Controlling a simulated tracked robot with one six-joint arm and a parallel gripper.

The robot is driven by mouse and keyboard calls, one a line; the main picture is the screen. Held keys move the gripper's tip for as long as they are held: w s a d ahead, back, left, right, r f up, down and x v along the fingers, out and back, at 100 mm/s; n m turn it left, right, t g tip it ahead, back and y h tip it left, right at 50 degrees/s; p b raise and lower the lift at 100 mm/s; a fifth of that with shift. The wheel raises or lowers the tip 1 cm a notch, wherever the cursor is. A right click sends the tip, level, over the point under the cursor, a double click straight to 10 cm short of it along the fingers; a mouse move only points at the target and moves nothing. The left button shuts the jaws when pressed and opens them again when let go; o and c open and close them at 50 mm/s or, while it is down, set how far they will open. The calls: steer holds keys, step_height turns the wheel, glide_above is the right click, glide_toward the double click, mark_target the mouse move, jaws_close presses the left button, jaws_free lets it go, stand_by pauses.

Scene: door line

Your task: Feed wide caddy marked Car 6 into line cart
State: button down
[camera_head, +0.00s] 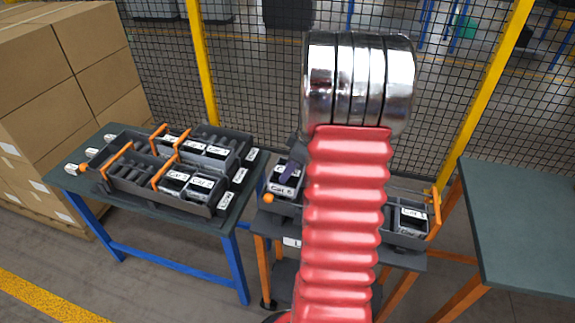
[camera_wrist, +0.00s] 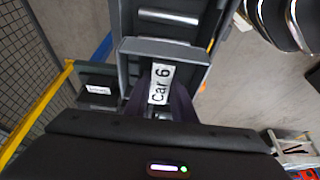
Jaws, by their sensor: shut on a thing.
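A caddy with a white label reading "Car 6" (camera_head: 285,188) is at the left end of the line cart (camera_head: 410,258). In the wrist view its label (camera_wrist: 161,84) lies between my dark fingers. My gripper (camera_wrist: 158,100) is shut on this caddy. In the wrist view a grey channel with pale crossbars (camera_wrist: 168,18) lies straight beyond the caddy. In the head view my red arm and its shiny metal joint hide the middle of the cart. I cannot tell how far the caddy sits inside the channel.
A table (camera_head: 215,235) on the left bears a dark rack (camera_head: 150,203) with orange handles and several labelled caddies. Another labelled caddy (camera_head: 412,219) sits at the cart's right end. A bare green-topped table (camera_head: 525,225) stands right. Mesh fencing with yellow posts runs behind.

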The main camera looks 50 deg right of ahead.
steer(key=shift+f, duration=2.15)
steer(key=shift+f, duration=0.1)
